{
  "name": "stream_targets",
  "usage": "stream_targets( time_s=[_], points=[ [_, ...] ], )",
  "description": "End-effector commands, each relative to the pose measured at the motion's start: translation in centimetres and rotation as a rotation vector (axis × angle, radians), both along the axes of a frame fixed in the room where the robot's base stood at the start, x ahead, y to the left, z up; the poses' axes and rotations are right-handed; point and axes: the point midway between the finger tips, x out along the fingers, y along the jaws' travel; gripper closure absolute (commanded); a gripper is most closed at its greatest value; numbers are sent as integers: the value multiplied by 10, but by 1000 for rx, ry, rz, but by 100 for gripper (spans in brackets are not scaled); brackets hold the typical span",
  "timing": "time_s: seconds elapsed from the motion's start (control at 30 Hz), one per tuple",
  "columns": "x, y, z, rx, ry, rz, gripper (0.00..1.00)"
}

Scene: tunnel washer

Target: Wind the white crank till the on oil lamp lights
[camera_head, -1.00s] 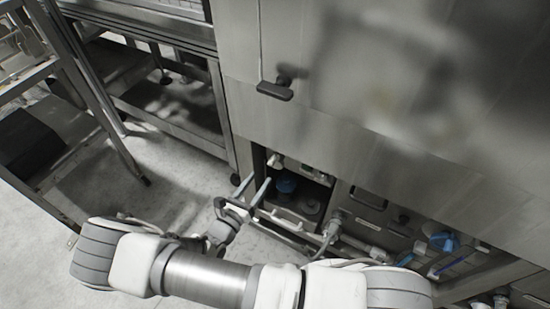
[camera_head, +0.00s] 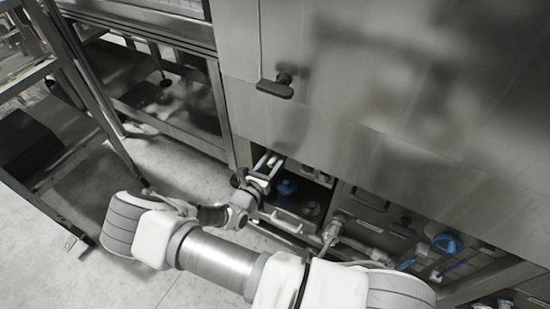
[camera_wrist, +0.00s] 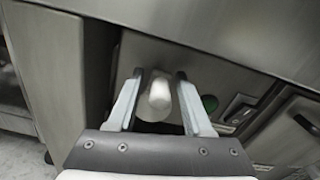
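The white crank (camera_wrist: 159,94) shows in the wrist view as a rounded white handle, seen nearly end-on, at the left of a recessed panel. My gripper (camera_wrist: 159,76) has its two light fingers spread on either side of it, with small gaps showing. In the head view my gripper (camera_head: 268,163) reaches into the left end of the low opening and largely hides the crank. A round green lamp (camera_wrist: 209,103) sits just right of the crank in the wrist view. I cannot tell from its look whether it is lit, and no label is readable.
A grey cabinet edge (camera_wrist: 62,80) stands close left of the opening. A steel overhang (camera_wrist: 240,40) slopes above it. Dark switches (camera_wrist: 238,108) lie right of the lamp. Floor at left (camera_head: 165,180) is partly clear.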

Motion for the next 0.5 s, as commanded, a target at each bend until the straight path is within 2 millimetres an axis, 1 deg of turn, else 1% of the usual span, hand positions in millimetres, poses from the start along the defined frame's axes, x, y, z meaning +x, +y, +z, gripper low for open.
stream_targets(
  time_s=[0.03,0.17,0.2,0.23,0.27,0.5],
  points=[
    [0,0,0,0,0,0,61],
    [0,0,0,0,0,0,84],
    [0,0,0,0,0,0,92],
    [0,0,0,0,0,0,97],
    [0,0,0,0,0,0,100],
    [-1,0,0,4,-3,0,100]
  ],
)
